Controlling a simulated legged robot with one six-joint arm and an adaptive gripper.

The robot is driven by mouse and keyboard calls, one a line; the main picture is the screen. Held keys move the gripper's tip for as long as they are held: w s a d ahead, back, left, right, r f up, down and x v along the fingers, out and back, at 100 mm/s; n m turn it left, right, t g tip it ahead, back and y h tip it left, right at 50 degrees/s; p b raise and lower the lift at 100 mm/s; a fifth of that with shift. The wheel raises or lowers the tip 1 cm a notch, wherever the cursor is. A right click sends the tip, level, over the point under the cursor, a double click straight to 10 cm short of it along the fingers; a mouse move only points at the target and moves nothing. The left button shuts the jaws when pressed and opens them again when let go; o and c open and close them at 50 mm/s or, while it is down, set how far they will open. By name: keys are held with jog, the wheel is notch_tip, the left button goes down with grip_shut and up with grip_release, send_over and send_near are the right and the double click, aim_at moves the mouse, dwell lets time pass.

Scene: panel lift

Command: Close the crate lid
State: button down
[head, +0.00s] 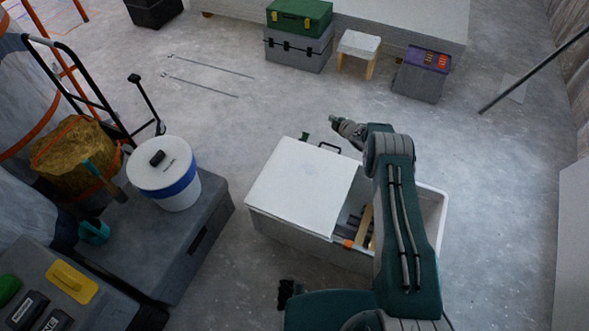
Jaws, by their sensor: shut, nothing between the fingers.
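The crate (291,229) is a pale grey box on the concrete floor, right of centre. Its flat white lid (303,186) lies over the left part of the top. The right part is open, showing a wooden strip (365,226) and an orange-tipped item (348,244) inside. A dark handle (330,147) shows at the lid's far edge. My gripper (334,120) is small in the view, shut and empty, beyond the crate's far side and apart from the handle in the picture. My arm crosses the crate's open part and hides some of its inside and rim.
A grey case (165,240) with a white bucket (170,180) on it stands to the left. Toolboxes (299,45), a small stool (358,50) and a purple-topped box (423,75) stand at the back. The floor beyond the crate is mostly clear.

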jog(key=shift+s+r, duration=0.1)
jog(key=v, duration=1.1)
jog(key=shift+s+d, duration=0.25)
jog(key=shift+s, duration=0.05)
